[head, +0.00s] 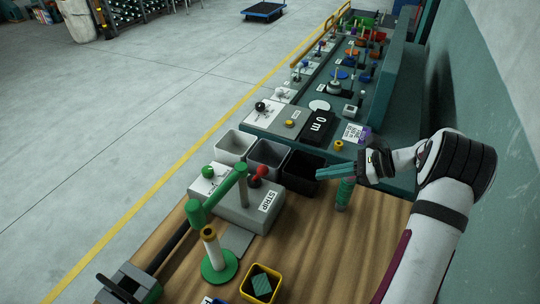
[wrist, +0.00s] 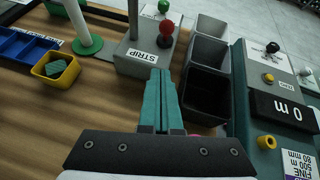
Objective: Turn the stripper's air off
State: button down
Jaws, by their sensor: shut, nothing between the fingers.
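The stripper is a grey box labelled STRIP (head: 252,207) on the wooden bench, with a post and a green arm (head: 222,192) over it. A red ball knob (head: 261,171) stands on a dark stem at its right side. A green ball knob (head: 207,171) stands on a white plate at its left. The wrist view shows the box (wrist: 150,62), red knob (wrist: 166,27) and green knob (wrist: 163,6). My gripper (head: 319,173) is shut and empty, right of the red knob and apart from it. Its teal fingers (wrist: 160,74) point towards the box in the wrist view.
Three open bins, light grey (head: 225,155), grey (head: 252,160) and black (head: 290,181), stand behind the box. A teal machine with a 0 m counter (head: 318,127) lies beyond. A green-based spindle (head: 219,266) and a yellow bin (head: 246,292) stand nearer on the bench.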

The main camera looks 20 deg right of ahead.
jog(key=shift+d+f, duration=0.3)
jog(key=shift+d, duration=0.25)
send_near(259, 173)
jog(key=shift+w+a+f, duration=0.3)
jog(key=shift+w+f, duration=0.2)
jog(key=shift+f, duration=0.3)
jog(key=shift+w+a+f, duration=0.3)
jog(key=shift+w+f, duration=0.25)
jog(key=shift+f, duration=0.25)
jog(key=shift+w+a+f, duration=0.3)
jog(key=shift+w+f, duration=0.2)
jog(key=shift+f, duration=0.25)
jog(key=shift+r, duration=0.1)
